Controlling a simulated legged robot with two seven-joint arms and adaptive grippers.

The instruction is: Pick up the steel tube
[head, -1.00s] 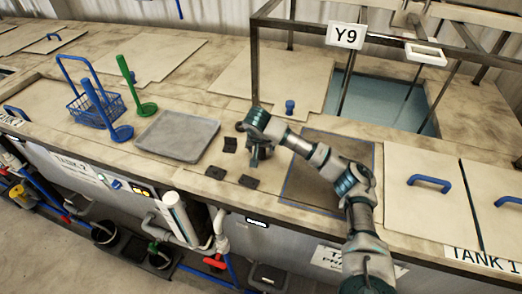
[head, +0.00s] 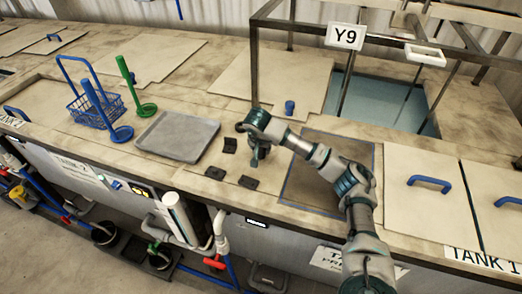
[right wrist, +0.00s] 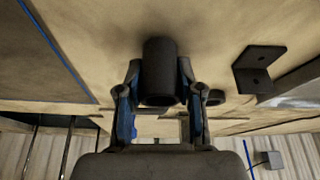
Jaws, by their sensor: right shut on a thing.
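The steel tube (right wrist: 159,72) is a dark grey hollow cylinder. In the right wrist view it stands out between the two fingers of my right gripper (right wrist: 160,104), which is shut on it with a finger on either side. In the head view my right gripper (head: 257,160) points down at the worktop, beside small dark parts; the tube is mostly hidden there by the fingers. I cannot tell whether the tube touches the worktop. My left gripper is not in view.
A grey tray (head: 178,137), a blue basket (head: 97,108) and a green ladle (head: 146,110) are to the left. An open tank (head: 385,100) lies behind right.

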